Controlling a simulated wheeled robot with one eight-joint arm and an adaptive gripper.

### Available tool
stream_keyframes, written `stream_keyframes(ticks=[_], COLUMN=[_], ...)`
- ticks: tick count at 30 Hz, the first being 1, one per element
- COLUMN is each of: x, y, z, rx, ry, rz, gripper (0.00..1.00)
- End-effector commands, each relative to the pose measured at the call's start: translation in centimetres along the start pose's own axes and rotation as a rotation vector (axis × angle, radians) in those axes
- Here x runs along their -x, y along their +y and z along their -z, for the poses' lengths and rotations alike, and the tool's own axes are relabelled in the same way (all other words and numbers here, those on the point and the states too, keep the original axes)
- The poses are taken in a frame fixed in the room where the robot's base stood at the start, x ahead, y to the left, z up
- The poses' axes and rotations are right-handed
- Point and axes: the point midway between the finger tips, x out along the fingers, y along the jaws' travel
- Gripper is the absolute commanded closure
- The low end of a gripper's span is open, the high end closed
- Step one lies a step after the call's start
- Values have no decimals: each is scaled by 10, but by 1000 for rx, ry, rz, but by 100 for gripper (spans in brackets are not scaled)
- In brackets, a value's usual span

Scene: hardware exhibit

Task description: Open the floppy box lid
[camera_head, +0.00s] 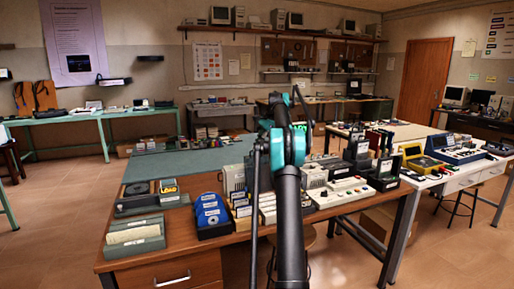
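Several boxes that could be the floppy box stand on the wooden desk. A grey-green box (134,246) with pale cards or disks showing at its top sits at the front left corner. A blue and black box (211,217) stands to its right; its lid state is too small to tell. My dark arm with teal joints rises through the middle of the view, in front of the desk, and hides part of the items there. I cannot make out my gripper's fingertips or anything held.
A brown desk (190,248) with a drawer is close ahead. Small boxes and a white control panel (342,193) crowd its middle and right. A stool (295,237) is under the desk. A table with instruments (437,163) stands right. Floor is open at left.

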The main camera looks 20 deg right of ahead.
Motion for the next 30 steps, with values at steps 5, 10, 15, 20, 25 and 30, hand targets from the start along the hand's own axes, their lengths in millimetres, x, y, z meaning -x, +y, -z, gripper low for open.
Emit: stream_keyframes(ticks=[5, 10, 15, 20, 25, 30], x=[0, 0, 1, 12, 34, 50], y=[-4, -4, -3, -4, -1, 13], z=[-1, -1, 0, 0, 8, 41], rx=[2, 2, 1, 1, -1, -2], ry=[0, 1, 1, 1, 1, 1], rz=[15, 12, 11, 12, 14, 13], gripper=[74, 73, 73, 73, 73, 73])
